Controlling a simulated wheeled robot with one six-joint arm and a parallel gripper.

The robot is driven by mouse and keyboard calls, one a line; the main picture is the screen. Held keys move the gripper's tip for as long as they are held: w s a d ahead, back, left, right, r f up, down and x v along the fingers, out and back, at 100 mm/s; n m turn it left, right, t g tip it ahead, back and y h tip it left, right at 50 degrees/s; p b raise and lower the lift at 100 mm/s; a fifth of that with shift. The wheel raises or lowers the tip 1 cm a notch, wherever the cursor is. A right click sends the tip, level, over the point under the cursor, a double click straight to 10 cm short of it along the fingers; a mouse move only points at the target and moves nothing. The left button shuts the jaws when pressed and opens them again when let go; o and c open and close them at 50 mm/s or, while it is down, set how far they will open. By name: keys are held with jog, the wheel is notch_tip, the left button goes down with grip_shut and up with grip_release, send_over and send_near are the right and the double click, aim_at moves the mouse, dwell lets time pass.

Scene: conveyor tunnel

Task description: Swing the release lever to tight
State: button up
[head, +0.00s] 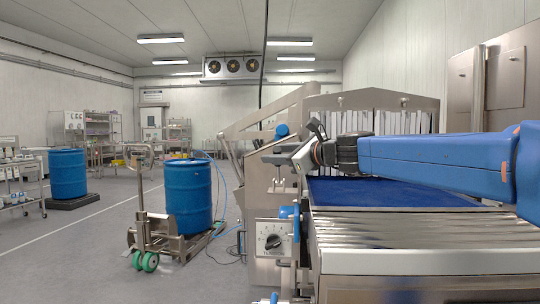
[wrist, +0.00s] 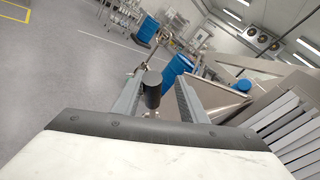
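In the wrist view a black cylindrical grip (wrist: 152,90), which looks like the release lever's handle, stands between the two fingers of my gripper (wrist: 160,80). The fingers are apart, with a gap at the right of the grip and a narrower one at its left; I cannot tell if either touches. In the head view my gripper (head: 287,159) reaches left to the machine's near side frame. The lever's arm and its tight mark are hidden or too small to make out there.
A tension dial panel (head: 273,240) sits low on the machine, with a blue part beside it. The conveyor belt (head: 385,193) runs under my arm into the strip curtain (head: 400,122). A blue drum (head: 189,195) stands on a pallet truck at left. Open floor lies further left.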

jog(key=v, duration=1.4)
